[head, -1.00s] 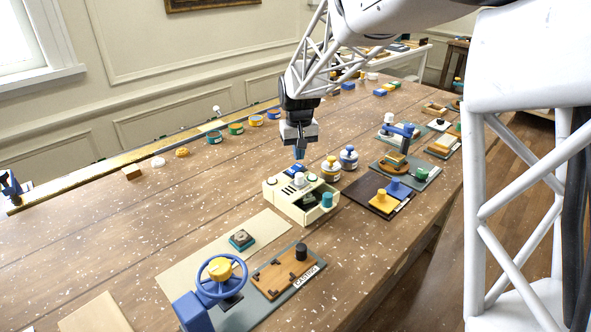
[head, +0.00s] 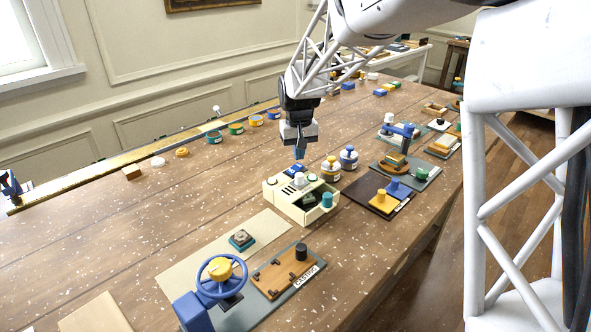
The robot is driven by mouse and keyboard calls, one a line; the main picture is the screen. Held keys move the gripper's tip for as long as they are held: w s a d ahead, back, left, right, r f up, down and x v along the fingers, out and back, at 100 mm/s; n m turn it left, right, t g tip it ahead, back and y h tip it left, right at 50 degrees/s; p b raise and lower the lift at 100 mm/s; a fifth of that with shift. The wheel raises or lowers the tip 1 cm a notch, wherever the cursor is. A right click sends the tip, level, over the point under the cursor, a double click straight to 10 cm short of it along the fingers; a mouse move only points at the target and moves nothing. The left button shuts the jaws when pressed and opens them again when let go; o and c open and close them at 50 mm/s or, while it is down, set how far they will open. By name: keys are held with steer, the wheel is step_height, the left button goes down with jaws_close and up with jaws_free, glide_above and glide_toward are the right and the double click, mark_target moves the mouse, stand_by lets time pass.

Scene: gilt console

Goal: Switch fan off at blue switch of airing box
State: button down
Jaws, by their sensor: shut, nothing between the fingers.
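The airing box (head: 287,203) is a cream box on the table, with an open front, a teal knob (head: 327,200) and a white knob (head: 270,181) on it. The blue switch (head: 295,170) sits on its top at the back. My gripper (head: 300,154) is shut and empty, pointing down just above the blue switch. Its fingertips are very near the switch; I cannot tell if they touch it. The switch's tilt is too small to make out.
Two round jars, one with a yellow top (head: 330,169) and one with a blue top (head: 348,158), stand close to the right of the box.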

mark_target(299, 166)
steer(key=shift+f, duration=1.3)
stand_by(1.4)
steer(key=shift+r, duration=3.55)
steer(key=shift+s, duration=0.1)
